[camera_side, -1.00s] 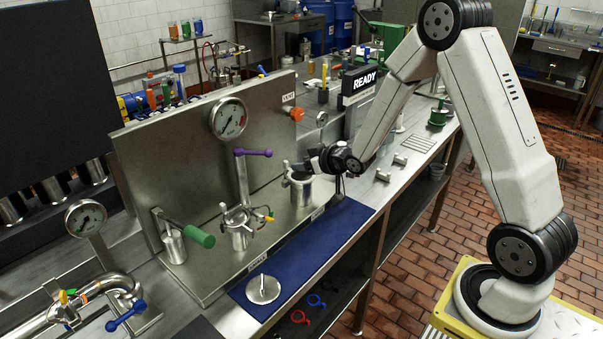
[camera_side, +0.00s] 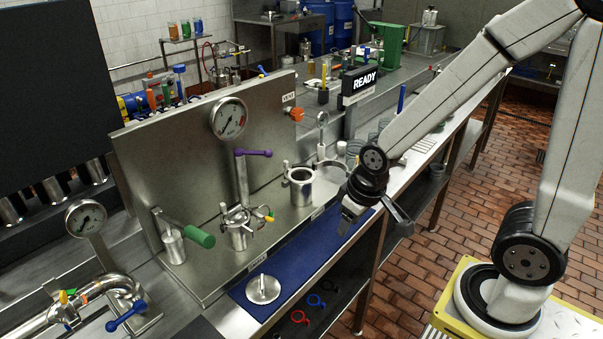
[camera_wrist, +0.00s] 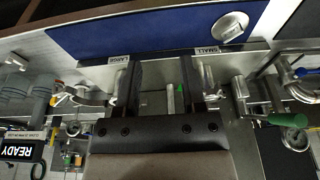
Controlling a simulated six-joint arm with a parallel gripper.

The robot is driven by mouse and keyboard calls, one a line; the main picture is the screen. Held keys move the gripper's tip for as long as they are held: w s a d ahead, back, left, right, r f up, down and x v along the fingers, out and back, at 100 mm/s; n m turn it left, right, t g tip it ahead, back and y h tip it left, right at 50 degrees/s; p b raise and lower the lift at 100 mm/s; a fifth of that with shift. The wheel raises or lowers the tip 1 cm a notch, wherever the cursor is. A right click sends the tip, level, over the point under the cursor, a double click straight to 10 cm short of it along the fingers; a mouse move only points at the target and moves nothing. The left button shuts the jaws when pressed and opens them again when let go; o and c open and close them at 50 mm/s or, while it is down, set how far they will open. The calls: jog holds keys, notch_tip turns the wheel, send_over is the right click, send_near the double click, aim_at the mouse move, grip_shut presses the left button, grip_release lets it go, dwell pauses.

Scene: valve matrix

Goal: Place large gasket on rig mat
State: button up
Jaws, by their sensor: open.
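My gripper (camera_side: 352,212) hangs over the right end of the blue rig mat (camera_side: 318,250), by the bench's front edge. In the wrist view its two dark fingers (camera_wrist: 157,68) are wide apart, with nothing seen between them. The mat also shows in the wrist view (camera_wrist: 130,38), with the round metal lid (camera_wrist: 230,26) on it. That lid lies at the mat's near left end in the side view (camera_side: 263,289). I cannot pick out the large gasket in either view. My gripper hides part of the mat's right end in the side view.
An open metal cup (camera_side: 301,188) stands behind the mat. A clamped fitting with a purple-handled valve (camera_side: 253,153) and a green-handled valve (camera_side: 200,236) stand left of it. A red ring (camera_side: 299,317) and a blue ring (camera_side: 316,300) show below the bench edge.

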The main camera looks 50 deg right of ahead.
jog(key=shift+s, duration=0.15)
jog(key=shift+o, duration=0.5)
jog(key=t, duration=0.2)
send_near(286, 161)
jog(key=shift+x, duration=2.15)
